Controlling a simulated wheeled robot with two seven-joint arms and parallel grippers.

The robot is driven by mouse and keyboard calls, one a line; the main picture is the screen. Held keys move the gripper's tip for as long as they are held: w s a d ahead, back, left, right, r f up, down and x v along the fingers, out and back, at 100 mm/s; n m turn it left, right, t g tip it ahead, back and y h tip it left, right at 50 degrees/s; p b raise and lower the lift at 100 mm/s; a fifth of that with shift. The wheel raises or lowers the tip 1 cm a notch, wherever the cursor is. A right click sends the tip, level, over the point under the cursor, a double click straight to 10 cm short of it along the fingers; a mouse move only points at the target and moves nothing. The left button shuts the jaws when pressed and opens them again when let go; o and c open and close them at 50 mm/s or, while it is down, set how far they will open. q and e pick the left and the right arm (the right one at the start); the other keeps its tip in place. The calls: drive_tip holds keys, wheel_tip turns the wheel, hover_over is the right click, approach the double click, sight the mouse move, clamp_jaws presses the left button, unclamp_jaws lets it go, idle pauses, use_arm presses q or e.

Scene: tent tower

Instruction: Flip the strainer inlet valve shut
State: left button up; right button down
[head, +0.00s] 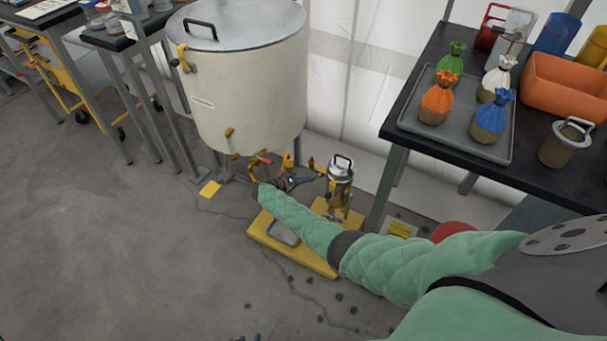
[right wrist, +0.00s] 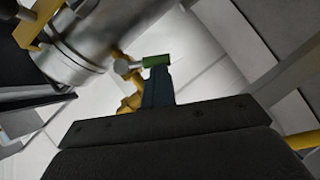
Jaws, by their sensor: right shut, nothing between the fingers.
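The strainer looks like a small steel canister (head: 341,172) with a black top handle, standing on a yellow base (head: 318,262) beside the big tank. A steel cylinder, probably the strainer, fills the upper left of the right wrist view (right wrist: 90,40). A green-tipped valve lever (right wrist: 156,61) on yellow fittings (right wrist: 131,103) shows just past my right fingertips; I cannot tell whether they touch. My right gripper (head: 297,182) is shut and empty, low between tank and strainer; its fingers also show in the wrist view (right wrist: 158,88). My left gripper is out of view.
The large cream tank (head: 250,90) has yellow fittings and a red-handled valve (head: 262,160) low at its front. A dark table (head: 445,145) with a grey tray (head: 415,118) of tied bags stands at right. The concrete floor at left is clear.

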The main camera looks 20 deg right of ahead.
drive_tip(key=shift+s+d+f+b, duration=0.25)
drive_tip(key=shift+s+f+b, duration=0.05)
drive_tip(key=shift+f+b, duration=0.2)
drive_tip(key=shift+s+d+f+b, duration=0.25)
drive_tip(key=shift+s+f+b, duration=0.05)
drive_tip(key=shift+f+b, duration=0.2)
drive_tip(key=shift+s+d, duration=0.15)
drive_tip(key=shift+s, duration=0.05)
idle(0.3)
